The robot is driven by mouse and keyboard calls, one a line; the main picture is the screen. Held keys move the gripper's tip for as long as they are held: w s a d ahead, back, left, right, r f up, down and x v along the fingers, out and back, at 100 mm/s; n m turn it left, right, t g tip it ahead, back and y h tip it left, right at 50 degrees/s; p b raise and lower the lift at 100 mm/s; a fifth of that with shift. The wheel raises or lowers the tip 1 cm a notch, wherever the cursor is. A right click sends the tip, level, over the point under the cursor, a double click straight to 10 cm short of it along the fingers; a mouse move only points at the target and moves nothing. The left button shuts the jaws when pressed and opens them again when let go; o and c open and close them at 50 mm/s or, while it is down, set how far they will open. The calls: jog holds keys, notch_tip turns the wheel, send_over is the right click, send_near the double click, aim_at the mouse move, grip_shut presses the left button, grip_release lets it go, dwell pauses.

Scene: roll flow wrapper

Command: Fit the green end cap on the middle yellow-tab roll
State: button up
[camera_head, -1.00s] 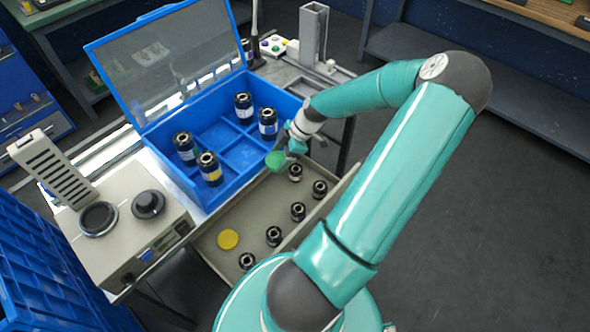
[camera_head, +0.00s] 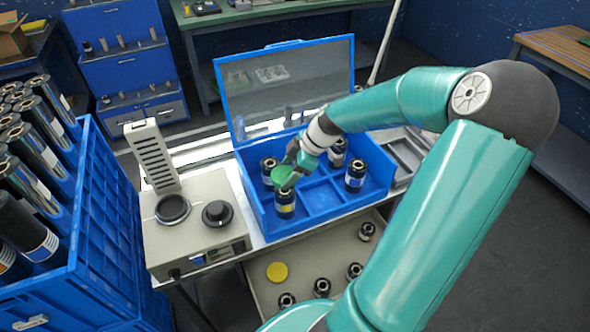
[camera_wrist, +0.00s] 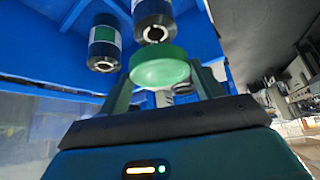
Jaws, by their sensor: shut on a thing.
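My gripper (camera_head: 294,172) is shut on the green end cap (camera_head: 284,176), a round disc, and holds it over the blue box (camera_head: 318,220). The cap also shows between the fingers in the wrist view (camera_wrist: 159,68). A black roll with a yellow tab (camera_head: 286,205) stands upright in the front left of the box. The cap appears close above its top; whether they touch I cannot tell. Other black rolls stand at the back left (camera_head: 268,170), back right (camera_head: 338,151) and front right (camera_head: 355,178). The wrist view shows two roll ends beyond the cap, one with a green label (camera_wrist: 104,45).
The box's clear lid (camera_head: 288,85) stands open behind. A tray (camera_head: 262,297) in front holds a yellow cap (camera_head: 277,272) and several rolls (camera_head: 322,287). A beige machine (camera_head: 193,240) stands left of the box. A blue crate of rolls (camera_head: 105,235) is at far left.

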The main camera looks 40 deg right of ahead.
jog(key=shift+f, duration=2.45)
jog(key=shift+f, duration=0.65)
jog(key=o, duration=0.7)
jog(key=v, duration=1.1)
jog(key=shift+r, duration=0.1)
